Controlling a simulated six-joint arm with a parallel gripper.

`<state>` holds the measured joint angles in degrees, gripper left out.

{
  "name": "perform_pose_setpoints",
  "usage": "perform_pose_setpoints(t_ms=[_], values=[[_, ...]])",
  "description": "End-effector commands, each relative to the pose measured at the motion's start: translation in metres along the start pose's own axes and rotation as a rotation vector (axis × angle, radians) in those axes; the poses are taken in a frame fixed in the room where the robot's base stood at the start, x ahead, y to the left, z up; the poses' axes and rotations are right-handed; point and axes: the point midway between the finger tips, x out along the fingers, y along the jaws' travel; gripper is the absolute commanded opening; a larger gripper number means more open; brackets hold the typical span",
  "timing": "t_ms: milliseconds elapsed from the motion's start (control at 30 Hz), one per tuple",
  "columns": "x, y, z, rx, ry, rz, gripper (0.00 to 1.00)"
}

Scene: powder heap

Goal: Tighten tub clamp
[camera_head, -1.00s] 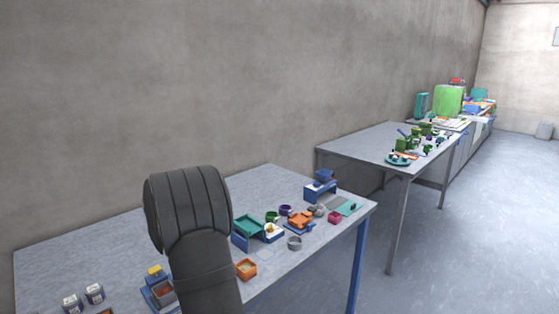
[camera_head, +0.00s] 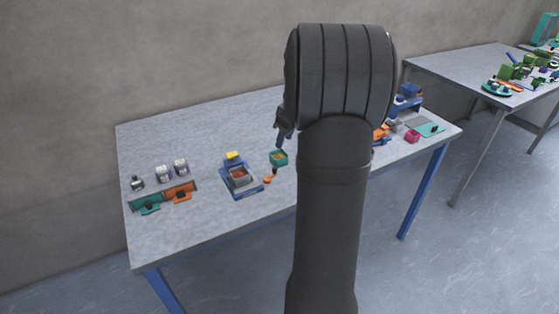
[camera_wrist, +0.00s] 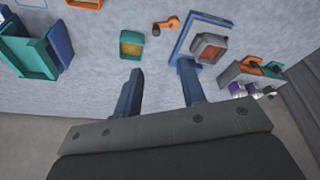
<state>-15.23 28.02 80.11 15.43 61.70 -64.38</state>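The tub clamp (camera_head: 236,189) is a blue base with a yellow block at the back and a grey tub (camera_head: 239,176) of red-orange content in it. In the wrist view the grey tub (camera_wrist: 208,48) sits on the blue base near the top, right of centre. An orange lever with a dark knob (camera_wrist: 167,25) lies beside the base; it also shows in the head view (camera_head: 268,179). My gripper (camera_wrist: 161,68) is open and empty, its two blue fingers apart, with the clamp ahead of the right finger. In the head view my arm hides most of the gripper.
A small teal tub with yellow content (camera_wrist: 131,45) stands left of the lever. A teal tray (camera_wrist: 30,55) is at far left. A rack with teal and orange pieces (camera_head: 163,196) and several small jars (camera_head: 172,171) stand left of the clamp. The table's back left (camera_head: 150,135) is clear.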

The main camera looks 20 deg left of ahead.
Motion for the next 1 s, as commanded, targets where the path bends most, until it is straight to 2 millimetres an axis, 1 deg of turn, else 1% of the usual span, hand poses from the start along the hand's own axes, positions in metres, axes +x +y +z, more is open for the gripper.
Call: perform_pose_setpoints(t_ms=[33, 100, 167, 267, 367, 800, 1000], values=[[-0.011, 0.002, 0.008, 0.056, 0.032, 0.008, 0.37], [-0.020, 0.003, 0.013, 0.112, 0.067, 0.013, 0.37], [-0.022, 0.004, 0.016, 0.138, 0.082, 0.014, 0.37], [-0.017, 0.004, 0.016, 0.150, 0.090, 0.014, 0.37], [-0.003, 0.004, 0.015, 0.148, 0.088, 0.012, 0.37], [0.092, 0.005, 0.006, 0.145, 0.086, 0.012, 0.37], [0.128, 0.006, 0.003, 0.146, 0.087, 0.013, 0.37]])
